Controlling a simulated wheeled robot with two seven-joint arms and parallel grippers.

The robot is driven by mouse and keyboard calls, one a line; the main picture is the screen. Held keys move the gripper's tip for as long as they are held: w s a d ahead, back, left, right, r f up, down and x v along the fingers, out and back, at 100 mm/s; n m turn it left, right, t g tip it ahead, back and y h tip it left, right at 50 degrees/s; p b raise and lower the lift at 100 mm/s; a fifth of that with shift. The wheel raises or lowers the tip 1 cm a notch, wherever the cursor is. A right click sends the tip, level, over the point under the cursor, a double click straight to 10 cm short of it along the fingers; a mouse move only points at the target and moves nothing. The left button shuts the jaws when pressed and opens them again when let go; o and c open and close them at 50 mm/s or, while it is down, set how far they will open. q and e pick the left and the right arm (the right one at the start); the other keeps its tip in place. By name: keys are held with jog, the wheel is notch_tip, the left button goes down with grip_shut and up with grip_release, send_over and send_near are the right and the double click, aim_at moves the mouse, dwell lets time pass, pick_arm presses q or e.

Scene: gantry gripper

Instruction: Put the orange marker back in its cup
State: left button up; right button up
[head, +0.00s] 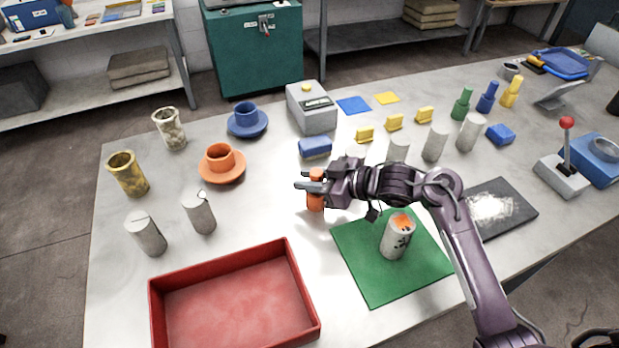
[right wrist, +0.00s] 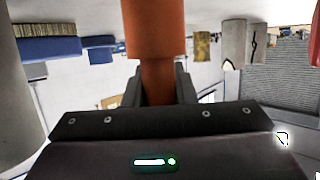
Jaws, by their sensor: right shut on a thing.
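My right gripper (head: 313,185) is shut on the orange marker (head: 316,201) near the middle of the table. The marker looks roughly upright; I cannot tell whether its lower end touches the table. In the right wrist view the marker (right wrist: 157,30) shows a wide part above and a narrower part between the fingers (right wrist: 158,88). An orange cup (head: 218,157) stands on an orange saucer (head: 222,177) to the left of the gripper. A pale cylinder with an orange top and dark marks (head: 396,240) stands on the green mat (head: 362,262), right of the gripper. My left gripper is not in view.
A red tray (head: 234,299) lies at the front. A blue cup (head: 246,114), grey device (head: 312,110) and blue block (head: 315,147) stand behind. Several pale cylinders, yellow blocks and green, blue and yellow bottle-like pieces stand right. Bare table lies left of the gripper.

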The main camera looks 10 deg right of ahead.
jog(key=shift+f, duration=0.15)
jog(key=o, duration=1)
jog(key=shift+r, duration=0.2)
jog(key=b+v, duration=0.1)
jog(key=v, duration=1.1)
